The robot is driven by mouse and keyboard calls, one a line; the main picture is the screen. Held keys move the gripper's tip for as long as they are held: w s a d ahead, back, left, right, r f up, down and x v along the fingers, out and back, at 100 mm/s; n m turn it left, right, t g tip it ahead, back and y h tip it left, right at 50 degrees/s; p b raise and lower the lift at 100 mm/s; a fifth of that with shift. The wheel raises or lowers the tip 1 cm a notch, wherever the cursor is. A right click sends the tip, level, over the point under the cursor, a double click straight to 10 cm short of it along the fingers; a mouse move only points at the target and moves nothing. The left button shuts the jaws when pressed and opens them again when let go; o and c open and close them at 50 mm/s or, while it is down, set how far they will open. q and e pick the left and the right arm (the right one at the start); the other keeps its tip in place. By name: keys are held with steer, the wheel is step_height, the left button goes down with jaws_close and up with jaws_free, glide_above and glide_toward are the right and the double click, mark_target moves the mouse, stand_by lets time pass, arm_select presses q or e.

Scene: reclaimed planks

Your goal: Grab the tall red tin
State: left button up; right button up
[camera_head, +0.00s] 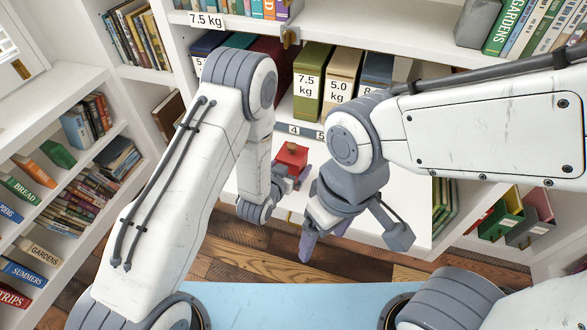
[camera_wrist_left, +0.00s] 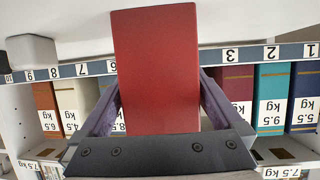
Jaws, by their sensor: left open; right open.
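The tall red tin (camera_head: 291,154) stands on the white shelf in the middle of the head view, its lower part hidden by my left gripper. It also fills the upper middle of the left wrist view (camera_wrist_left: 156,70), which is upside down. My left gripper (camera_head: 288,178) is open, with a finger on each side of the tin in the wrist view; whether they touch it I cannot tell. My right gripper (camera_head: 352,242) is open and empty, to the right of the left one and nearer to me.
A green box marked 7.5 kg (camera_head: 311,84) and a tan box marked 5.0 kg (camera_head: 341,88) stand behind the tin. A numbered strip (camera_wrist_left: 251,55) runs along the shelf edge. Bookshelves line the left side. The white surface right of the tin looks mostly clear.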

arm_select(q)
jaws_close()
steer(key=shift+r, duration=0.15)
